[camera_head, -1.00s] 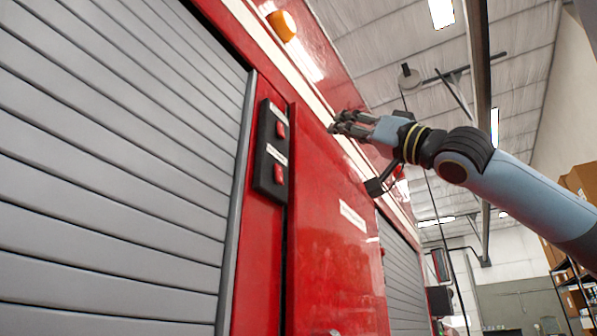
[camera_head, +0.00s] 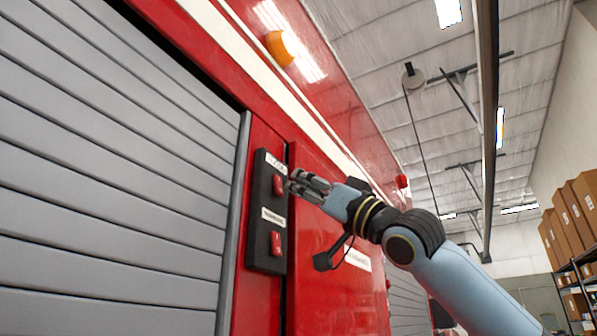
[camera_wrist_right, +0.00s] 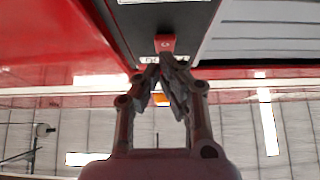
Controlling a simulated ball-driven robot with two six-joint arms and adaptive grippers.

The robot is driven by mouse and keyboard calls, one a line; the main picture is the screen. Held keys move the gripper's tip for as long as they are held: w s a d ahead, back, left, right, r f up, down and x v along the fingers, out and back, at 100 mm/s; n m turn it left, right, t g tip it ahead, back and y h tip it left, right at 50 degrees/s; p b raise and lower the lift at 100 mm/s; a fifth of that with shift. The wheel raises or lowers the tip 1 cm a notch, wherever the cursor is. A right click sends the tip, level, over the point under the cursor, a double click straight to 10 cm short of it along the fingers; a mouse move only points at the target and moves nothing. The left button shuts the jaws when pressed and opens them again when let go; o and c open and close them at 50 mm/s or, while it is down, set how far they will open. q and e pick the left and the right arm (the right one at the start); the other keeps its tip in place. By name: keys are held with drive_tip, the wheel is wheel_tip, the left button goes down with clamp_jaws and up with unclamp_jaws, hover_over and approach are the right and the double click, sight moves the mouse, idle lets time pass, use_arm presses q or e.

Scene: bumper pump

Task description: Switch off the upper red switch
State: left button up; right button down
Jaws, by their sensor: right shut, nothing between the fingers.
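The upper red switch (camera_head: 278,186) sits near the top of a black panel (camera_head: 259,215) on the red vehicle's side, below a white label. The lower red switch (camera_head: 276,243) is under it, below a second label. My right gripper (camera_head: 292,183) is shut and empty. Its fingertips are just right of the upper switch. In the right wrist view the upper switch (camera_wrist_right: 165,43) shows right beyond the closed fingertips (camera_wrist_right: 163,62), which partly cover its label. I cannot tell whether they touch the switch. My left gripper is not in view.
A grey roller shutter (camera_head: 110,180) fills the left, edged by a grey rail (camera_head: 235,230). An orange lamp (camera_head: 279,48) sticks out above the panel. Shelves with cardboard boxes (camera_head: 575,215) stand far right. Open room lies right of the vehicle.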

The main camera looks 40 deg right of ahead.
drive_tip(key=shift+w+a, duration=0.1)
drive_tip(key=shift+w, duration=0.15)
drive_tip(key=shift+f, duration=0.1)
